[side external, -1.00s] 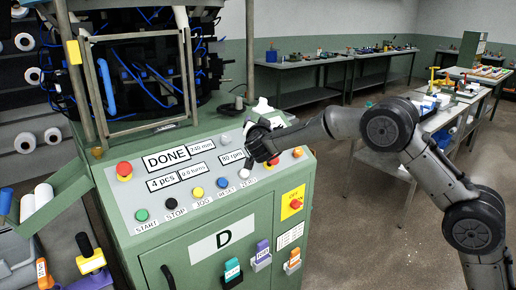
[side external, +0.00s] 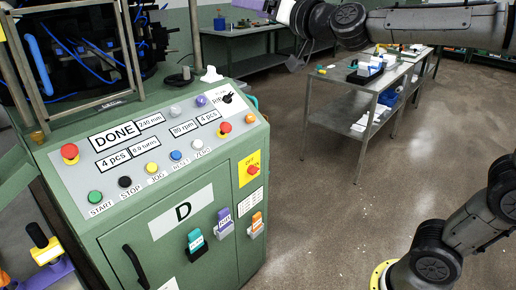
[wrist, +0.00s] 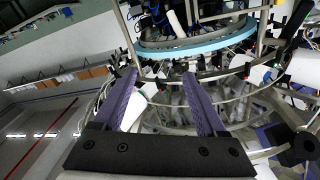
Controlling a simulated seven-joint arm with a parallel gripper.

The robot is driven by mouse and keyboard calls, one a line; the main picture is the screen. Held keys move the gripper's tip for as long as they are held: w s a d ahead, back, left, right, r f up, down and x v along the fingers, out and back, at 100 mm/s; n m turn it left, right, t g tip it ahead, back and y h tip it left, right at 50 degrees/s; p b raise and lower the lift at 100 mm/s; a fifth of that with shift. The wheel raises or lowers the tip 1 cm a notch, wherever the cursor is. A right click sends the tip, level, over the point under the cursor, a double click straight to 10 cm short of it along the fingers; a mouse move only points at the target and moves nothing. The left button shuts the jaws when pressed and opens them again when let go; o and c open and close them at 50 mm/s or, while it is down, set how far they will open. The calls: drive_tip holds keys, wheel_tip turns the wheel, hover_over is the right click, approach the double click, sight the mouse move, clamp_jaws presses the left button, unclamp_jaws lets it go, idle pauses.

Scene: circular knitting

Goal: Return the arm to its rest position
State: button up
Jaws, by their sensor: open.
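My gripper (side external: 296,58) is high at the top of the side external view, right of and apart from the green control cabinet (side external: 110,245). It is partly cut off by the top edge there. In the wrist view my gripper (wrist: 160,75) shows two purple fingers spread apart with nothing held between them. My arm stretches across the top right in the side external view, its base at the lower right. The control panel (side external: 75,192) is fully uncovered, with a DONE label (side external: 114,136), coloured buttons and a black selector knob (side external: 228,98).
The knitting machine's frame and blue tubes (side external: 75,65) stand at the upper left. The floor (side external: 320,220) between cabinet and base is clear. In the wrist view, a blue ring (wrist: 195,45) lies beyond the fingers.

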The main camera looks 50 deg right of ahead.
drive_tip(key=s+a+f+n+g+y, duration=0.1)
drive_tip(key=s+f+g, duration=0.5)
drive_tip(key=s+f, duration=0.8)
drive_tip(key=s+f+n+g+y, duration=0.1)
drive_tip(key=s+f+n+g, duration=0.3)
drive_tip(key=s+f, duration=1)
drive_tip(key=g, duration=0.2)
drive_tip(key=shift+s+a+f+g, duration=0.35)
drive_tip(key=shift+s+g, duration=0.05)
